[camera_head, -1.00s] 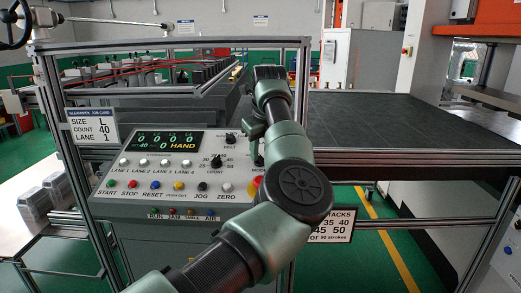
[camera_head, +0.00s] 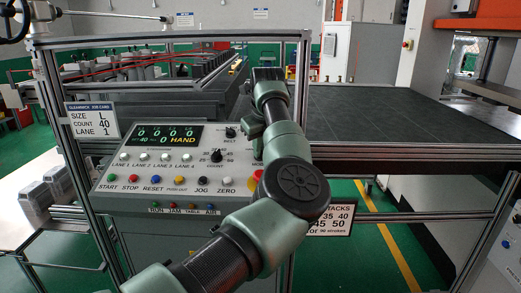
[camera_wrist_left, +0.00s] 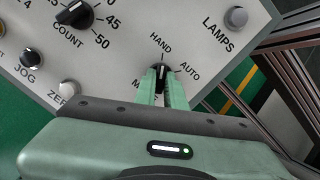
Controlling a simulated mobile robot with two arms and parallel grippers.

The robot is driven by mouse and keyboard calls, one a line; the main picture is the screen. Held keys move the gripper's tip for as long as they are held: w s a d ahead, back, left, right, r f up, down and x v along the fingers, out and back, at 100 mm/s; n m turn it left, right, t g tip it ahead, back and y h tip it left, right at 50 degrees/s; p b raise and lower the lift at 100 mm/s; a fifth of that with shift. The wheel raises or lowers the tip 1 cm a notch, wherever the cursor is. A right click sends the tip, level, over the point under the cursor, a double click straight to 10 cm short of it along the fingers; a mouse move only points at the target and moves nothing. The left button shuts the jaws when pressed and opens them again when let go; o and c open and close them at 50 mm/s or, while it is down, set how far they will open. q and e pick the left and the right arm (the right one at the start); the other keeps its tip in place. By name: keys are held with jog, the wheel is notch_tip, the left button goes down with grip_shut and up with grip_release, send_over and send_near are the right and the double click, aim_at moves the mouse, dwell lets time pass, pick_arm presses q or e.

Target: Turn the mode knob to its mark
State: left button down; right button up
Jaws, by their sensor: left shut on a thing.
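The mode knob (camera_wrist_left: 161,72) is a small black knob with a white pointer line, in the left wrist view. Its line points up, near the HAND label and left of AUTO; a third label starting with M is partly covered. My left gripper (camera_wrist_left: 161,88) is shut on this knob, one green finger on each side. In the head view my left arm covers the knob, and only the start of its label shows. The control panel (camera_head: 113,171) has a display (camera_head: 160,136) reading HAND in yellow. My right gripper is not in view.
The count knob (camera_head: 216,156) and belt knob (camera_head: 231,133) are left of my arm. A row of coloured buttons (camera_head: 155,180) runs along the panel front. In the wrist view a grey LAMPS button (camera_wrist_left: 237,16) sits right of the mode knob. A job card (camera_head: 92,119) hangs at left.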

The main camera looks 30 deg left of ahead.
pick_arm(q)
jog(key=m+b, duration=0.3)
jog(key=shift+f, duration=0.2)
jog(key=m+t+b, duration=0.1)
jog(key=m+b, duration=0.3)
jog(key=m, duration=0.2)
jog(key=shift+a+h, duration=0.1)
jog(key=shift+h, duration=0.3)
jog(key=m+b, duration=0.2)
jog(key=m, duration=0.1)
jog(key=shift+s+a+r+m+h, duration=0.1)
jog(key=shift+r+m+h, duration=0.1)
jog(key=shift+m+h, duration=0.1)
jog(key=shift+m, duration=0.5)
jog(key=shift+r, duration=0.1)
jog(key=c, duration=1.5)
grip_release()
